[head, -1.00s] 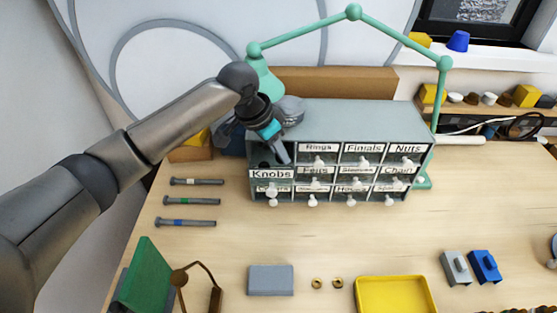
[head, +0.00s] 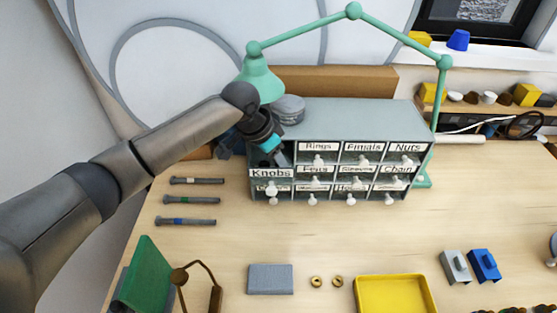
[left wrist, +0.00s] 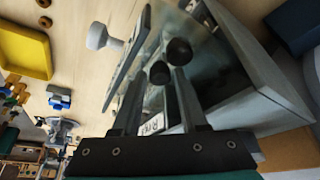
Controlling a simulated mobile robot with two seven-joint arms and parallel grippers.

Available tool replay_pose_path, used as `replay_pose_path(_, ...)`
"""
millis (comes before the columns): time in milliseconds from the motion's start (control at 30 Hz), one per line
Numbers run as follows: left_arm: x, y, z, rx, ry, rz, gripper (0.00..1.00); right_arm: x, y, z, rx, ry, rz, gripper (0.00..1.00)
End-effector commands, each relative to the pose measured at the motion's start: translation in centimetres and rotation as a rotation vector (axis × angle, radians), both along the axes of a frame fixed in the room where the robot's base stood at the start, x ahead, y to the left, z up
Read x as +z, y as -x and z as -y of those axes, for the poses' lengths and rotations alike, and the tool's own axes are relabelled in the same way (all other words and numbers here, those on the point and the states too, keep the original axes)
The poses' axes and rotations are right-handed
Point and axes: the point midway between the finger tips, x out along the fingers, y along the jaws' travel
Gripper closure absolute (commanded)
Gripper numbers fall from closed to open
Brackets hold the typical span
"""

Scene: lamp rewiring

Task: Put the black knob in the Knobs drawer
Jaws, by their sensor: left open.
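The Knobs drawer (head: 271,173) is pulled out at the upper left of the grey drawer cabinet (head: 350,112). My left gripper (head: 281,158) is over the open drawer, pointing down into it, with its fingers apart. In the left wrist view the gripper (left wrist: 158,85) reaches in behind the drawer front (left wrist: 128,62), and the white drawer pull (left wrist: 98,36) shows beyond. My right gripper is out of view.
A green lamp (head: 262,82) arches over the cabinet. Several bolts (head: 192,200) lie to the left. A grey block (head: 270,279), two brass rings (head: 317,282) and a yellow tray (head: 395,293) are in front. The middle of the table is clear.

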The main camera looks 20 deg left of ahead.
Motion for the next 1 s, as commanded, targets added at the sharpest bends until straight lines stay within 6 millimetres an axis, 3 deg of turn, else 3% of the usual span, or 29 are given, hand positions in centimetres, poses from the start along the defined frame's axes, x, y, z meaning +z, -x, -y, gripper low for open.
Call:
replay_pose_path(167, 1.4, 0.3, -0.3, 0.001, 0.0, 0.004, 0.57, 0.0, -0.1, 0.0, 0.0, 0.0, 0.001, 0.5)
replay_pose_path(633, 9.9, 3.0, -2.5, 0.001, 0.0, 0.003, 0.57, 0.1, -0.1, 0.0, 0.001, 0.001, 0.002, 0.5)
replay_pose_path(1000, 11.4, 3.6, -2.8, 0.001, 0.0, -0.001, 0.57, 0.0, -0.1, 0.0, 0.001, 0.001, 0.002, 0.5)
